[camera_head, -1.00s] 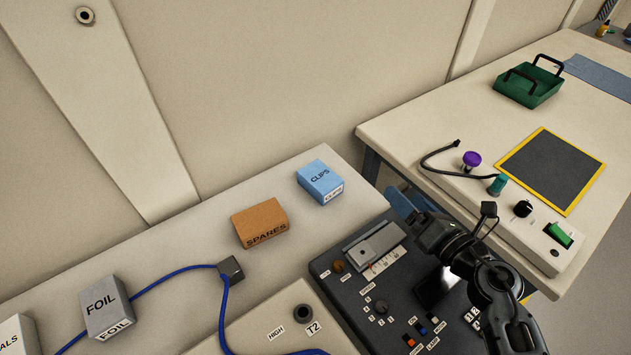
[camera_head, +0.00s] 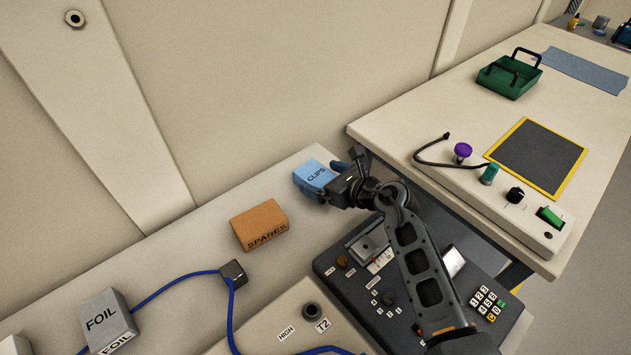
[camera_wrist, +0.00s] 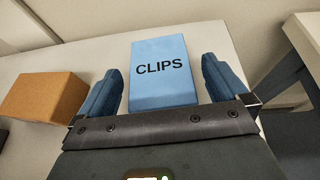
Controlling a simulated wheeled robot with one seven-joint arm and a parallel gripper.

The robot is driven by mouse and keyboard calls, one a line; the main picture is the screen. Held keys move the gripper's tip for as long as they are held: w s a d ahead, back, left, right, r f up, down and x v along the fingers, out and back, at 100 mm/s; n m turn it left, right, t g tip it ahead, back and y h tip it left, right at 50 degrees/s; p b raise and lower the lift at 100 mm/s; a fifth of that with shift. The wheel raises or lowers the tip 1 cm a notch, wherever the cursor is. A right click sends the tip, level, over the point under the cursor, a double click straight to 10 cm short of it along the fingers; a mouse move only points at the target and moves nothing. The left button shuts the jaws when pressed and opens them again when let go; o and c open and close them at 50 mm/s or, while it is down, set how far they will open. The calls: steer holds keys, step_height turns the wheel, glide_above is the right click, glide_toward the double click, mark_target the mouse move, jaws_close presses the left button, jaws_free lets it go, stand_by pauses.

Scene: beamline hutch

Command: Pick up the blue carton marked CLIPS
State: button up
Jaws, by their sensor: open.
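The blue carton marked CLIPS (camera_head: 313,176) stands near the far right end of the pale bench, with part of its right side hidden by my gripper in the head view. In the wrist view the carton (camera_wrist: 163,74) lies between the two blue fingers of my gripper (camera_wrist: 160,88). The fingers are spread, with a gap on each side of the carton. In the head view my gripper (camera_head: 335,178) is at the carton's right side; its near finger is hard to make out there.
An orange-brown SPARES box (camera_head: 260,225) sits just left of the carton; it also shows in the wrist view (camera_wrist: 42,96). A grey FOIL box (camera_head: 108,320), a blue cable (camera_head: 165,288) and a dark control panel (camera_head: 350,285) are nearer. A second table (camera_head: 400,130) stands right.

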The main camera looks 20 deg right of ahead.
mark_target(321, 178)
steer(key=shift+b+x, duration=0.75)
steer(key=shift+x, duration=0.75)
steer(key=shift+s, duration=0.1)
steer(key=shift+c, duration=0.5)
steer(key=c, duration=0.9)
